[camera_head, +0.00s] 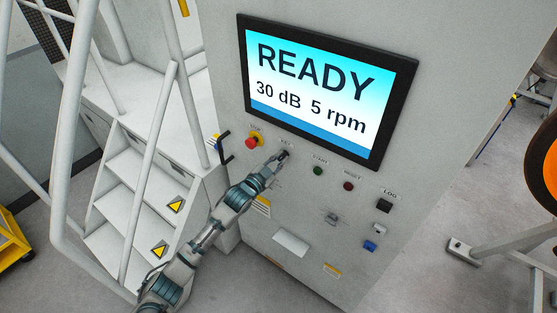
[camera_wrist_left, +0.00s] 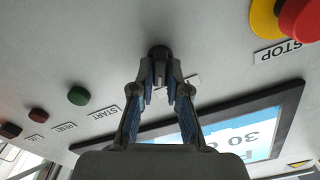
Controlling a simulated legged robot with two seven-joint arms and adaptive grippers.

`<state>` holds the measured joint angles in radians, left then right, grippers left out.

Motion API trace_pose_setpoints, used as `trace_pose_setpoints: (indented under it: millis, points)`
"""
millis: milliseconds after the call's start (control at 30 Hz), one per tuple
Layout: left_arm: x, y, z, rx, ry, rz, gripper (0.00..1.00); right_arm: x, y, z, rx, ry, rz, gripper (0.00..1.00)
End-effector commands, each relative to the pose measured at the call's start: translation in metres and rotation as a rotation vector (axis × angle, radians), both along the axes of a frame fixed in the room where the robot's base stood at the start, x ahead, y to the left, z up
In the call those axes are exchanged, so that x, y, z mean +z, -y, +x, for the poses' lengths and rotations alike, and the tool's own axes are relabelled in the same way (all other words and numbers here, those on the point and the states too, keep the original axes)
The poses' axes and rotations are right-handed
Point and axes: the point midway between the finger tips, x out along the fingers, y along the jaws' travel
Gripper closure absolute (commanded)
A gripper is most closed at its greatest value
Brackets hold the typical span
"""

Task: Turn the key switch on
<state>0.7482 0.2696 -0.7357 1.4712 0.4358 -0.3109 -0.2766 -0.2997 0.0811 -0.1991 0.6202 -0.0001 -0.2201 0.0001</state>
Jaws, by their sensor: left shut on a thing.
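The key switch (camera_head: 286,154) is a small dark knob on the grey control panel, below the screen and between the red stop button and the green start button. My left gripper (camera_head: 279,159) reaches it from the lower left. In the left wrist view, the fingers (camera_wrist_left: 160,82) are closed on the dark round key switch (camera_wrist_left: 159,52) at the panel face. The fingers partly hide the label by the switch, and the switch's turn position cannot be told. My right gripper is not in view.
The screen (camera_head: 262,118) reads READY, 30 dB, 5 rpm. A red stop button (camera_head: 251,142) is left of the switch; green (camera_head: 318,171) and dark red (camera_head: 348,186) buttons are right. A black handle (camera_head: 223,148) and white stairs (camera_head: 140,188) stand left.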

Motion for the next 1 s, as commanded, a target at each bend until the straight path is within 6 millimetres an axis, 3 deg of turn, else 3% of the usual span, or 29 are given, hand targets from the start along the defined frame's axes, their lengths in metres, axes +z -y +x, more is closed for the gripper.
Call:
trace_pose_setpoints:
  millis: [567,600,667,1000]
  points:
    - [0.0009,-0.0015,0.0013,0.003,0.021,0.028,1.00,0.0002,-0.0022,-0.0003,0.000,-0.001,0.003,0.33]
    - [0.0009,-0.0016,0.0014,0.003,0.021,0.028,0.78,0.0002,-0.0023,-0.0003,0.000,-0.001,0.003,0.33]
    - [0.0009,-0.0015,0.0013,0.003,0.021,0.028,0.63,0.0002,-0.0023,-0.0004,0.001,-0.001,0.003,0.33]
    - [-0.0003,-0.0015,0.0001,0.002,0.018,0.027,0.60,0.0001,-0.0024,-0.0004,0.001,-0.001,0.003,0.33]
